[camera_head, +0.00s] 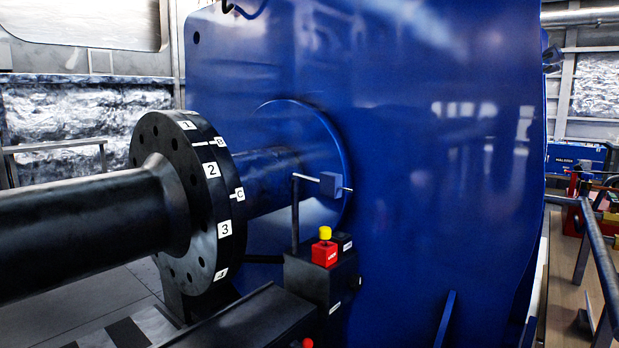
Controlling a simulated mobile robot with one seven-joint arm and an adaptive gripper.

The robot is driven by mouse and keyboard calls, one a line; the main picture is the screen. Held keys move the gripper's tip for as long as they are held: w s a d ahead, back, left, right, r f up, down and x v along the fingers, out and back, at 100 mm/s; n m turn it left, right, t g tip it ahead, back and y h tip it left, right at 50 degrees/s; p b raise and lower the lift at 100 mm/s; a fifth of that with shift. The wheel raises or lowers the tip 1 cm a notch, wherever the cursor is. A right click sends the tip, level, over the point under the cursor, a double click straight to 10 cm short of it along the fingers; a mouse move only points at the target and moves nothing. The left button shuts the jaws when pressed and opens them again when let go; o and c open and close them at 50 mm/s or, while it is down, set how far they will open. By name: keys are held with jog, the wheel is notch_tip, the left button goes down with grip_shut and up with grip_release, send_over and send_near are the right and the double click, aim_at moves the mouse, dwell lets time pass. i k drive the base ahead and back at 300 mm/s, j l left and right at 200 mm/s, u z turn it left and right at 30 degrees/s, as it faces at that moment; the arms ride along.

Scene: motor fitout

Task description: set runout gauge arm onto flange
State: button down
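The black flange (203,235) is at left, a thick bolted disc on a dark shaft. White tags 1, 2, 3 and letters such as C are on its rim. A thin grey upright rod with a bent top, which looks like the gauge arm (295,215), stands right of the flange. A small blue-grey block (330,184) is on its horizontal part, with a short light tip to the right. In the picture the rod and block are apart from the flange rim. My gripper is not in view.
A dark pedestal box (322,280) below the rod carries a red block (325,253) with a yellow knob (325,232). The large blue motor housing (440,150) fills the middle. Grey railing (598,245) and a walkway are at right.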

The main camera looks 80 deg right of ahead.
aim_at(330, 184)
jog(key=i+l+z, duration=0.1)
jog(key=z, duration=3.65)
